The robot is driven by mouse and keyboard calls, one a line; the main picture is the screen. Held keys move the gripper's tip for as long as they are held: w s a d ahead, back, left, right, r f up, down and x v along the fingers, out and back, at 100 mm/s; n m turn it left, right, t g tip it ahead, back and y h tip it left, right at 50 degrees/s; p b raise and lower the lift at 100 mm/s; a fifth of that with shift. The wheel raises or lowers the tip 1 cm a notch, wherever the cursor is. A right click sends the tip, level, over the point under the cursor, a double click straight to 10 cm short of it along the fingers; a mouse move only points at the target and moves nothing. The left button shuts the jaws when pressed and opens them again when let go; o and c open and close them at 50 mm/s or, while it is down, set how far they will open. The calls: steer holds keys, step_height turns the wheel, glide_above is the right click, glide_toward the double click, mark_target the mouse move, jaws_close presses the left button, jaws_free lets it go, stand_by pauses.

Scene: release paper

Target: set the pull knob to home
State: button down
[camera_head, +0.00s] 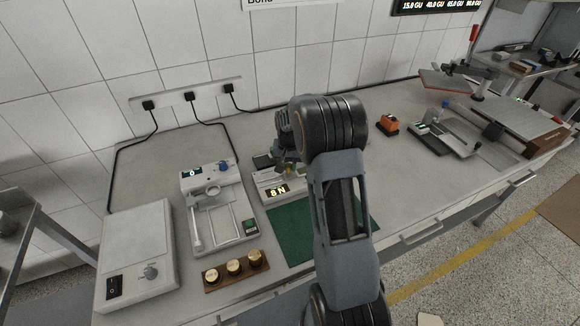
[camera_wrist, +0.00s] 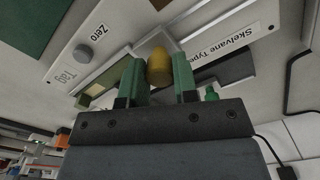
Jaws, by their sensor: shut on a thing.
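The pull knob (camera_wrist: 159,69) is a small yellow-brass cylinder on the white tester labelled "Skelvane Type" (camera_wrist: 225,40). In the wrist view it sits between the green fingers of my gripper (camera_wrist: 158,80), which is shut on it. In the head view the tester (camera_head: 268,197) stands at the back of the bench with a display reading "8 N" (camera_head: 278,190). My gripper (camera_head: 288,161) reaches down over it, and my arm hides its right part. A grey round knob (camera_wrist: 83,53) lies between the labels "Zero" and "Tag".
Left of the tester stands a white instrument (camera_head: 222,215) with a blue knob, then a white box (camera_head: 137,250) with a switch. A wooden block (camera_head: 237,271) with three brass weights lies in front. A green mat (camera_head: 287,235) lies before the tester. An orange block (camera_head: 387,124) sits right.

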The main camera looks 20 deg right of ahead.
mark_target(289, 164)
steer(key=shift+d, duration=0.2)
steer(key=c, duration=0.9)
jaws_free()
steer(key=shift+d, duration=0.15)
steer(key=shift+r, duration=0.3)
step_height(289, 164, up, 13)
steer(key=shift+r+b, duration=0.1)
steer(key=shift+b, duration=0.45)
steer(key=shift+w, duration=0.1)
